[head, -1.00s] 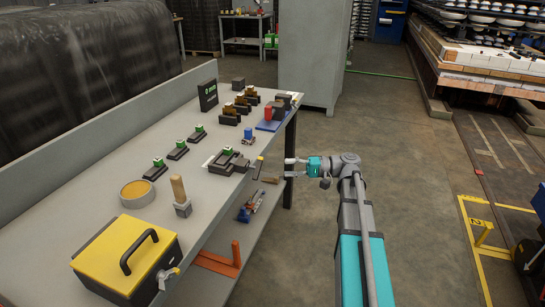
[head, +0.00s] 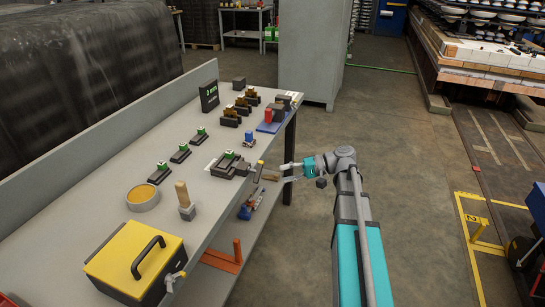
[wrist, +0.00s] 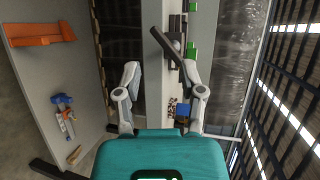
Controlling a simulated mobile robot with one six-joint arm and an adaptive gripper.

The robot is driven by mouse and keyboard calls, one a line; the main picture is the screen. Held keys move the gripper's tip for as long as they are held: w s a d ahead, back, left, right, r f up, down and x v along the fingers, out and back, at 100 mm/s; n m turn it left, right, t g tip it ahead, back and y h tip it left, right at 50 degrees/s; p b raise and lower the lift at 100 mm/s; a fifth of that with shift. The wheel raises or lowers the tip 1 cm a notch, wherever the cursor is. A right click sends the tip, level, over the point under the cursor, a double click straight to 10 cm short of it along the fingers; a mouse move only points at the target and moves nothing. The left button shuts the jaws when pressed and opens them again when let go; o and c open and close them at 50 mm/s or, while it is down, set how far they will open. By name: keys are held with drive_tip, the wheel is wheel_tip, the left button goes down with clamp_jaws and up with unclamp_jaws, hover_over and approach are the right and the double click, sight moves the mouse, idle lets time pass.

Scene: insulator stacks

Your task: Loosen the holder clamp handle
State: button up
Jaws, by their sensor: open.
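The holder clamp (head: 226,165) is a dark block fixture with a green-topped part, near the right edge of the grey workbench. Its handle (head: 258,171) is a dark bar with a yellowish end at the bench edge. In the wrist view the handle (wrist: 165,42) is a slanted dark bar ahead of the fingers, in line with the gap between them. My gripper (head: 283,173) is open and empty, just right of the handle, pointing left at the bench. Both fingers spread wide around the gap in the wrist view (wrist: 160,76). I cannot see any contact with the handle.
The workbench (head: 110,205) carries a yellow-lidded box (head: 135,262), a round tin (head: 143,197), a wooden-handled tool (head: 184,200) and several small dark fixtures. A lower shelf holds an orange bracket (head: 225,257) and a blue tool (head: 248,206).

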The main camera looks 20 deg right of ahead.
drive_tip(key=s+a+r+g+h+p, duration=0.4)
drive_tip(key=a+h+p, duration=0.35)
drive_tip(key=p, duration=0.55)
drive_tip(key=s+r+n+h+p, duration=0.2)
drive_tip(key=s+r+h+p, duration=0.5)
drive_tip(key=p, duration=0.7)
drive_tip(key=shift+s+a+r+n+t, duration=0.3)
drive_tip(key=shift+a+r+t, duration=0.1)
drive_tip(key=shift+r, duration=0.85)
drive_tip(key=shift+w+f, duration=0.1)
drive_tip(key=shift+f, duration=0.05)
